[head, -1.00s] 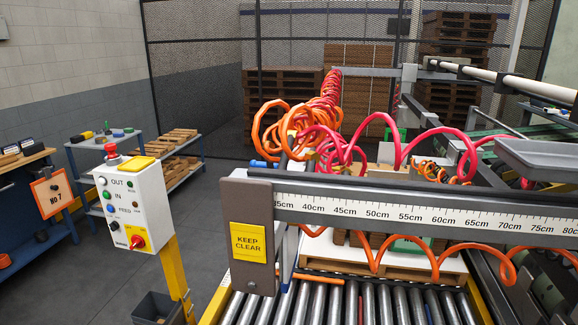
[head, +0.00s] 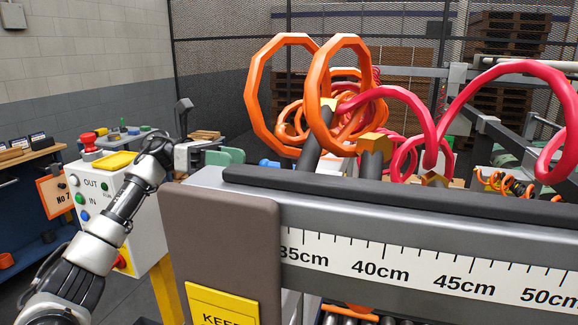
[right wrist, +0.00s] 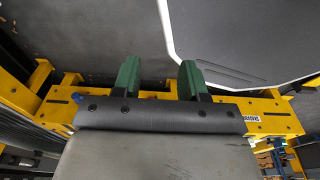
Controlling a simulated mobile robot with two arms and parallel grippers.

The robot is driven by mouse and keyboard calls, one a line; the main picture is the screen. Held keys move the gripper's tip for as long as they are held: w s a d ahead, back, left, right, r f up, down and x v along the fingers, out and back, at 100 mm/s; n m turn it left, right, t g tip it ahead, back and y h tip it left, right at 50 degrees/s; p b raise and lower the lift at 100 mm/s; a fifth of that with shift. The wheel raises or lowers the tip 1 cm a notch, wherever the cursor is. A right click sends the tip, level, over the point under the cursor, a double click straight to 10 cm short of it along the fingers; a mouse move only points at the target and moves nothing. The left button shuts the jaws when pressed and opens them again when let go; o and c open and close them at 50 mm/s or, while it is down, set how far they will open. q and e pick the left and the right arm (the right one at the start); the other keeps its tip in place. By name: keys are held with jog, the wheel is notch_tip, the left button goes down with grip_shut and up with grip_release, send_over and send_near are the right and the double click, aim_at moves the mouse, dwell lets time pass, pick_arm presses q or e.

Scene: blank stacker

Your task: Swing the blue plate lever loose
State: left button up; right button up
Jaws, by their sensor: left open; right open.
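A small blue piece (head: 268,163) shows just past the beam in the head view, below the orange coils. It may be the blue plate lever, but most of it is hidden. My left gripper (head: 218,157), with green fingertips, is above the left end of the beam, left of the blue piece and apart from it in the picture. It is open and appears empty. My right gripper (right wrist: 158,80) shows only in the right wrist view. Its two green fingers are apart with nothing between them.
The grey beam with its centimetre scale (head: 420,275) crosses the front. Orange coils (head: 285,95) and red hoses (head: 500,75) hang behind it. The white button box (head: 95,195) stands at the left, partly behind my left arm. A yellow frame (right wrist: 265,115) crosses the right wrist view.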

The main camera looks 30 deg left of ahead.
pick_arm(q)
jog(key=p, duration=0.2)
send_near(302, 169)
jog(key=shift+w+p+x, duration=0.15)
jog(key=shift+p+x, duration=0.05)
jog(key=shift+x, duration=1)
jog(key=shift+w+p+x, duration=0.2)
jog(key=shift+x, duration=1)
jog(key=shift+a+f, duration=0.15)
pick_arm(e)
jog(key=r, duration=0.3)
jog(key=shift+s+d, duration=0.2)
jog(key=shift+s, duration=0.15)
pick_arm(q)
grip_shut()
pick_arm(e)
jog(key=shift+s+a, duration=0.2)
jog(key=shift+s, duration=0.05)
